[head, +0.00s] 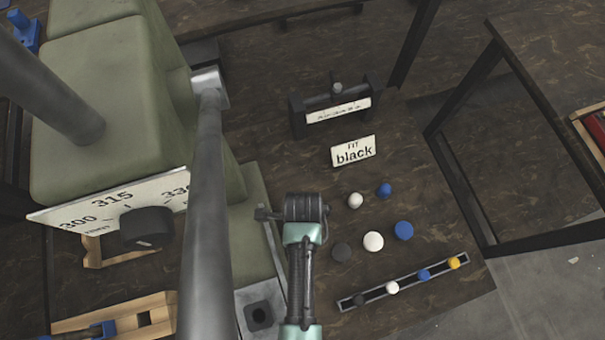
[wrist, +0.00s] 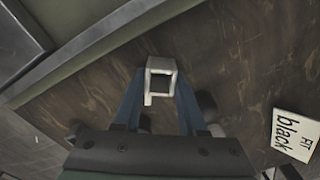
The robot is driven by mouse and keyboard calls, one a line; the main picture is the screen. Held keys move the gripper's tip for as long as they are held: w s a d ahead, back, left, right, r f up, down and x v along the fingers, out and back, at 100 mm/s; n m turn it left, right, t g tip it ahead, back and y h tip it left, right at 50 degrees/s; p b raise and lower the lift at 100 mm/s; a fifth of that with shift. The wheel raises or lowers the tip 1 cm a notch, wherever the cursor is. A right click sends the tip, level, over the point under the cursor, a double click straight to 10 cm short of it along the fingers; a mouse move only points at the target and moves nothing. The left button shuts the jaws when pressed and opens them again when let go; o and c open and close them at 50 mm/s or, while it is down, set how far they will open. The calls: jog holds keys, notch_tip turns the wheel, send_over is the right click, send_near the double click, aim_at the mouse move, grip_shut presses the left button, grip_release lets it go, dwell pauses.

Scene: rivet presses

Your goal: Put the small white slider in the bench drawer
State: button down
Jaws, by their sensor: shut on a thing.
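My gripper (wrist: 160,100) is shut on the small white slider (wrist: 151,73) in the wrist view. The slider is a hollow, squarish white piece with a short leg, held between the tips of the blue fingers. It is over the dark brown bench top (wrist: 235,60). In the head view my gripper (head: 305,208) is seen from above, right of the green press base. Its fingers and the slider are hidden there. I cannot make out a bench drawer in either view.
A green press (head: 100,110) with a number plate (head: 110,205) stands at left. A "FIT black" card (head: 353,151) and a dark bracket (head: 297,118) stand behind. Several coloured knobs and a slotted strip (head: 408,283) are at right. Wooden trays (head: 115,315) are lower left.

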notch_tip(320, 180, up, 10)
jog(key=p, duration=0.4)
jog(key=w+r+n, duration=1.2)
jog(key=w+n, duration=0.3)
jog(key=n, duration=0.6)
jog(key=s+r+p, duration=0.7)
jog(key=r+p, duration=0.5)
jog(key=p, duration=0.3)
jog(key=shift+s+r+p, duration=0.25)
jog(key=shift+s+p, duration=0.05)
jog(key=shift+p, duration=0.1)
jog(key=shift+a, duration=0.1)
